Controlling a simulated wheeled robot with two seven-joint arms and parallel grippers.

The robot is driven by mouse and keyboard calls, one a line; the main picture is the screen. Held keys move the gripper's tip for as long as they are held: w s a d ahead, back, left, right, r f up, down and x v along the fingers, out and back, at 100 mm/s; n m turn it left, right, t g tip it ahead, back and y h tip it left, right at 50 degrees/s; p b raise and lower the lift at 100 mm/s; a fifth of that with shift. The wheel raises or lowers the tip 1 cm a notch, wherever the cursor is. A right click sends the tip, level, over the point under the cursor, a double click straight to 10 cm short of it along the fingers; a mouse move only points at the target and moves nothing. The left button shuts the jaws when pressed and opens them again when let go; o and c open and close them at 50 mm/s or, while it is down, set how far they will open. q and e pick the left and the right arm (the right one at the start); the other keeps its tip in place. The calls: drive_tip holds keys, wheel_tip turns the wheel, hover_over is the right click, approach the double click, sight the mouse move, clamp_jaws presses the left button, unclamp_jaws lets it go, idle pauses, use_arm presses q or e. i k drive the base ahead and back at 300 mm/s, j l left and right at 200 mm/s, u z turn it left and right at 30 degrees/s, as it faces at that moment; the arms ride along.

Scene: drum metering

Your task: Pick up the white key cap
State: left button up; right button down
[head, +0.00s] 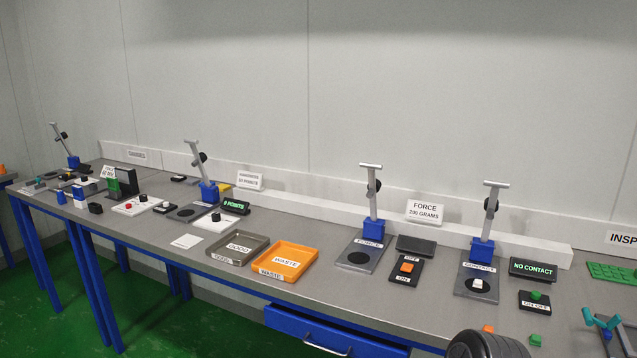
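A small white block that looks like the white key cap (478,284) sits on the black disc of the contact stand (463,290), right of centre. The stand has a grey base, a blue block and a silver upright, and carries a CONTACT label. Neither of my grippers can be made out in the head view. A dark, ridged, rounded part (487,346) shows at the bottom edge, below the stand; I cannot tell what it is.
A black NO CONTACT display (533,269) and a green-buttoned box (534,300) stand right of the stand. A black OFF/ON switch box (405,270) and the force stand (350,261) are left. Orange WASTE (260,261) and grey GOOD (216,250) trays lie farther left.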

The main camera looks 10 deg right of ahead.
sight(476, 284)
drive_tip(key=z, duration=1.25)
